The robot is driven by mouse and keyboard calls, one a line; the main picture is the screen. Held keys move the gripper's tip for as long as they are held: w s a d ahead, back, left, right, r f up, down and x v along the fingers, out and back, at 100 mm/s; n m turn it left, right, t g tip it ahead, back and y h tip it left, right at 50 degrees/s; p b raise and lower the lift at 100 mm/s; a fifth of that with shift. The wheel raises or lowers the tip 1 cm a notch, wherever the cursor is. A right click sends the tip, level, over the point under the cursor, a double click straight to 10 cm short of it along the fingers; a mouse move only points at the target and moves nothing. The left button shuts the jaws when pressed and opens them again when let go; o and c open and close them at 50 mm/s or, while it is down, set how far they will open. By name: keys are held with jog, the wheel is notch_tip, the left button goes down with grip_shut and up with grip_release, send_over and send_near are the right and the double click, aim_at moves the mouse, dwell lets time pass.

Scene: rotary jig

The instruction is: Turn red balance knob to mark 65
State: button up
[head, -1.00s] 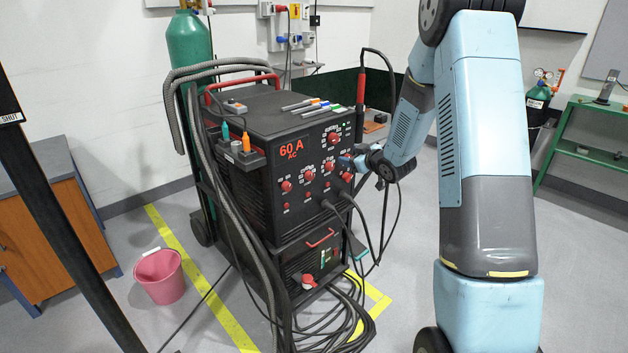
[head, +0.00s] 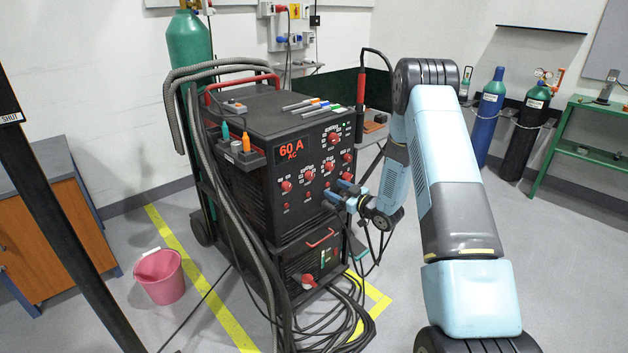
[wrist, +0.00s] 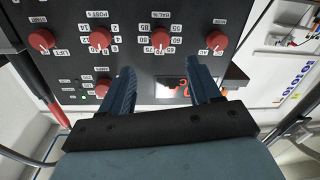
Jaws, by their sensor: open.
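The red balance knob (wrist: 160,42) is on the black front panel in the wrist view, with a ring of white numbers around it. Its label reads BAL/%. I cannot clearly read which mark it points to. In the head view it appears to be the second red knob (head: 308,175) from the left in its row. My gripper (wrist: 161,66) is open and empty, its two blue fingers spread below the knob in the picture and apart from it. In the head view my gripper (head: 340,194) is in front of the panel, to the lower right of that knob.
Other red knobs stand close by: the post knob (wrist: 100,40), one on the right (wrist: 217,40) and one on the far left (wrist: 42,40). The red display (head: 291,148) reads 60 A. Cables (head: 350,300) hang and coil below the panel. A pink bucket (head: 160,276) stands left.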

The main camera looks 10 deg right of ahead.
aim_at(312, 178)
jog(key=x, duration=1.1)
jog(key=shift+w+a, duration=0.2)
jog(key=shift+c, duration=0.3)
jog(key=c, duration=1)
jog(key=shift+n, duration=0.3)
jog(key=n, duration=0.3)
jog(key=shift+n, duration=2)
jog(key=shift+f, duration=0.1)
